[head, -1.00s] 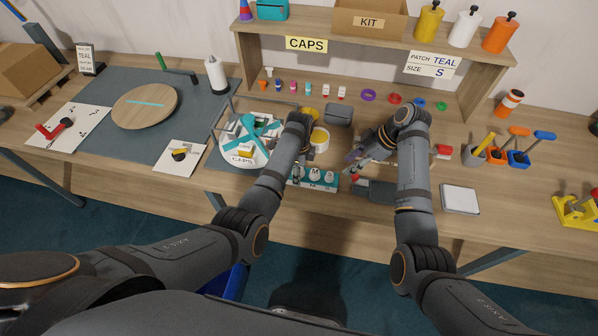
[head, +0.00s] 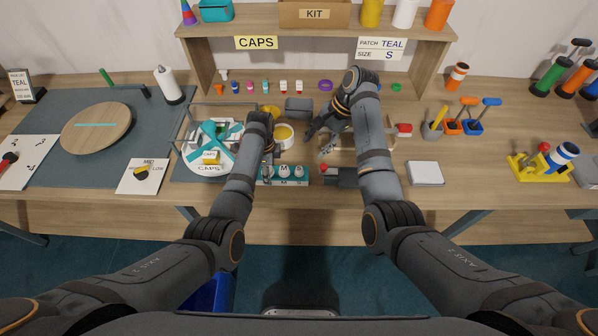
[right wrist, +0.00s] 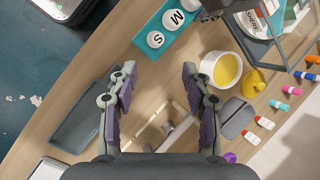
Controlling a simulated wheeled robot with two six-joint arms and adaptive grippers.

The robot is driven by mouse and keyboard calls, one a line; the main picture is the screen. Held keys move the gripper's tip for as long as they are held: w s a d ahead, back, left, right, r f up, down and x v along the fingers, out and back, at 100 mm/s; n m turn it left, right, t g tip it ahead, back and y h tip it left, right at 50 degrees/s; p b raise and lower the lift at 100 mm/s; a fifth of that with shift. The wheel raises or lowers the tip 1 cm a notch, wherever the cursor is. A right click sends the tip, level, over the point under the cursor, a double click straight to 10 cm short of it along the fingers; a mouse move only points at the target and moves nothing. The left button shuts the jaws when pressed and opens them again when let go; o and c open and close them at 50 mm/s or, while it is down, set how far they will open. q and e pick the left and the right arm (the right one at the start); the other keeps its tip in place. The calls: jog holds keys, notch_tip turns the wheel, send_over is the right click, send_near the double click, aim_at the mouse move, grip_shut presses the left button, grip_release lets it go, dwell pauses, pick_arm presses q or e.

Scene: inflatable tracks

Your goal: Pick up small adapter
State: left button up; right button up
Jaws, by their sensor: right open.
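A teal rack (head: 285,176) holds white round adapters in a row in the middle of the bench. In the right wrist view the rack (right wrist: 150,43) shows an adapter marked S, the small adapter (right wrist: 156,40), beside one marked M (right wrist: 177,18). The small adapter sits in the rack. My right gripper (head: 318,138) is open and empty, above the bench behind and to the right of the rack. In the right wrist view its open fingers (right wrist: 158,78) point towards the rack, apart from it. My left gripper (head: 268,150) hangs by the rack's left end; its jaws are unclear.
A white cup with yellow content (head: 284,136) stands behind the rack. A grey tray (right wrist: 78,118) lies near the bench edge. A white-topped pad (head: 425,173) lies to the right.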

jog(key=m, duration=0.4)
jog(key=r+m, duration=0.1)
jog(key=m, duration=0.2)
jog(key=shift+w, duration=0.1)
send_over(299, 169)
jog(key=w+d, duration=0.1)
jog(key=d, duration=0.1)
jog(key=f, duration=0.6)
jog(key=shift+w+d+f, duration=0.1)
jog(key=shift+d+f, duration=0.1)
jog(key=shift+s+x, duration=0.15)
jog(key=shift+x, duration=1.15)
jog(key=shift+s+x, duration=0.15)
jog(key=shift+x, duration=1.15)
jog(key=shift+d, duration=0.15)
grip_shut()
pick_arm(q)
jog(key=o, duration=1.3)
pick_arm(e)
notch_tip(299, 169, up, 10)
pick_arm(q)
jog(key=shift+r, duration=0.1)
notch_tip(299, 169, up, 12)
jog(key=shift+f, duration=0.1)
